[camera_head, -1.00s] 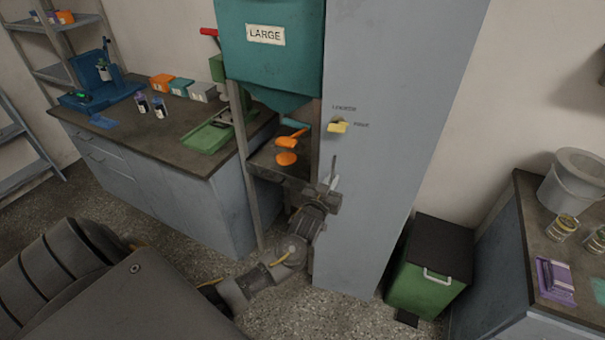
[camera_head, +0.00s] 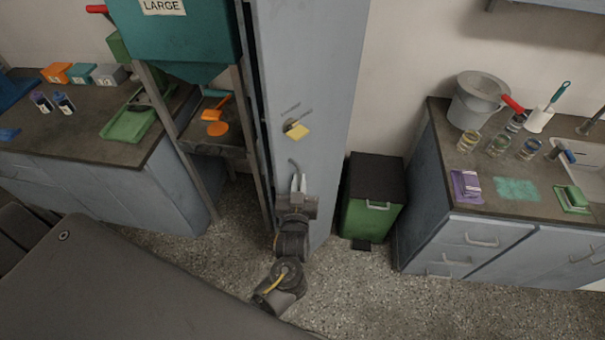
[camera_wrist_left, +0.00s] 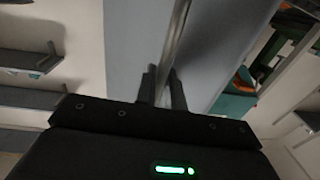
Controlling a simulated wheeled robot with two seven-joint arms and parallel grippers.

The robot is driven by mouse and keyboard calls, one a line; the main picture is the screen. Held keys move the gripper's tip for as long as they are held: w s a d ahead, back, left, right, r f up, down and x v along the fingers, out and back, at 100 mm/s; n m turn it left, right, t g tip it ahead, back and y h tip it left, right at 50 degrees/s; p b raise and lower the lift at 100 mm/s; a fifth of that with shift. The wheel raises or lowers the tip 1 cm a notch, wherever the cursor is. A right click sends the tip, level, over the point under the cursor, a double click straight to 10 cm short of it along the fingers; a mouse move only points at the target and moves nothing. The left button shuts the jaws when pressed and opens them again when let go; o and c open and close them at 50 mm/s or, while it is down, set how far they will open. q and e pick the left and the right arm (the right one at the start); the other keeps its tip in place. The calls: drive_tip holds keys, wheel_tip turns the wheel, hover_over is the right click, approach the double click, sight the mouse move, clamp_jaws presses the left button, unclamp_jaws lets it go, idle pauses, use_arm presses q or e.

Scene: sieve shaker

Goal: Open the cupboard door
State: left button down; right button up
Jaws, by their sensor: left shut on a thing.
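The tall grey-blue cupboard door (camera_head: 310,80) stands right of the LARGE hopper. A dark strip runs down its left edge; whether this is an open gap I cannot tell for sure. My left gripper (camera_head: 298,183) is shut on the handle. In the left wrist view the handle bar (camera_wrist_left: 178,40) runs between the two fingers (camera_wrist_left: 162,88), with the grey panel behind. My right gripper is not in view.
A green bin (camera_head: 372,205) stands close right of the cupboard. A sink counter (camera_head: 440,185) is further right, and a drawer bench (camera_head: 150,185) is at the left. The hopper frame (camera_head: 180,130) is close left of the door. Speckled floor lies open in front.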

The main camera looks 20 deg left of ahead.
use_arm(q)
drive_tip(key=shift+d, duration=0.4)
drive_tip(key=c, duration=1.6)
unclamp_jaws()
drive_tip(key=shift+c, duration=0.2)
